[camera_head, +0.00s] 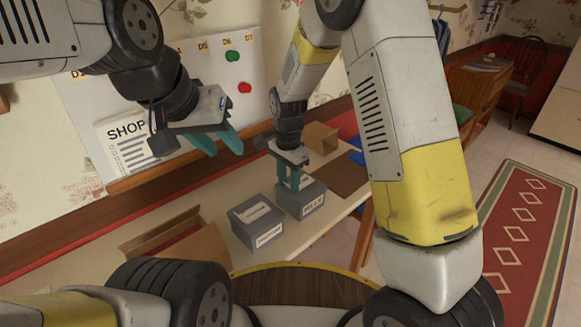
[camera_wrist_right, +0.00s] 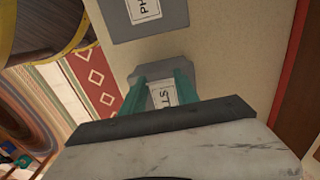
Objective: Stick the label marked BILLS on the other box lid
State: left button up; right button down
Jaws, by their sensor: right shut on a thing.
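Two grey lidded boxes stand side by side on the table. The right box (camera_head: 314,190) has a front label (camera_head: 313,204) that seems to read BILLS. The left box (camera_head: 245,228) has a label on its front and one on its lid; the lid label (camera_wrist_right: 143,9) starts with PH in the right wrist view. My right gripper (camera_head: 289,187) points down at the right box's lid. Its teal fingers are shut on a white label (camera_wrist_right: 162,94), partly hidden, showing letters like LLS. I cannot tell if the label touches the lid. My left gripper (camera_head: 220,143) is open and empty, above the table's back edge.
An open cardboard box (camera_head: 180,244) stands left of the grey boxes. Another cardboard box (camera_head: 320,138) stands behind, right of my right gripper. A whiteboard (camera_head: 205,85) with a SHOP sheet (camera_head: 138,140) and red and green magnets hangs on the wall.

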jog(key=shift+f, duration=0.4)
dwell(1.0)
jog(key=shift+c, duration=1.3)
grip_release()
jog(key=shift+r, duration=0.15)
jog(key=shift+r, duration=3.35)
